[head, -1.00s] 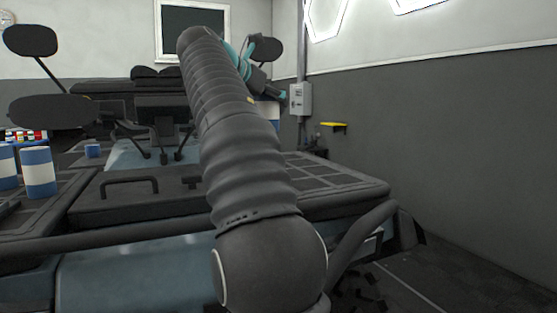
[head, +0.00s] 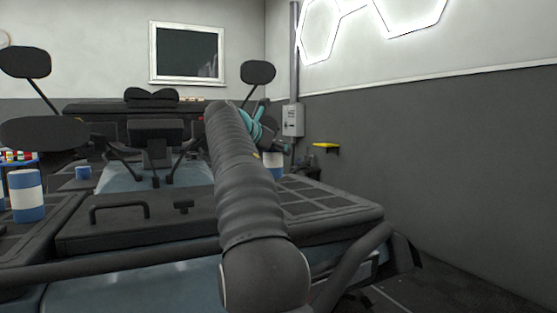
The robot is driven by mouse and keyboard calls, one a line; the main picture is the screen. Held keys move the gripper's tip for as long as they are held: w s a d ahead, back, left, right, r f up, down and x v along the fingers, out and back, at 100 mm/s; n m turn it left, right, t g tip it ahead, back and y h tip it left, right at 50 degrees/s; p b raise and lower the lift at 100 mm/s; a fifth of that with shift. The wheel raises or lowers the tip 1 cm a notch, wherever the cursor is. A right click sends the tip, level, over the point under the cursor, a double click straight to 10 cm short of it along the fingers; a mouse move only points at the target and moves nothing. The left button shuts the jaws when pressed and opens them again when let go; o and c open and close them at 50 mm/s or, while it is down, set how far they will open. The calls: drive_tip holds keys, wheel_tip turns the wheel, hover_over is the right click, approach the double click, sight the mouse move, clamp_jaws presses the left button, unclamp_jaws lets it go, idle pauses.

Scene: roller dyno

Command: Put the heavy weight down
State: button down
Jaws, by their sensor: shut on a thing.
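A blue-and-white striped cylindrical weight (head: 273,168) shows just right of my arm, partly hidden behind it. My gripper (head: 283,149) is at the far end of the arm, beside the top of this weight and shut on it. Most of the gripper is hidden or too small to see clearly. The weight's lower end is near the far edge of the gridded panel on the right of the vehicle. I cannot tell whether it touches any surface.
The vehicle's dark deck (head: 150,232) with a handle fills the front. The gridded right panel (head: 330,208) looks bare. Two mirrors on stalks (head: 25,62), (head: 258,72) stick up. A grey wall (head: 440,165) with a yellow shelf (head: 326,146) is on the right.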

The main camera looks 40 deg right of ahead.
sight(278, 162)
drive_tip(key=shift+f, duration=1.65)
drive_tip(key=shift+f, duration=0.2)
drive_tip(key=shift+c, duration=1.6)
unclamp_jaws()
drive_tip(key=shift+r, duration=0.2)
drive_tip(key=v, duration=1.2)
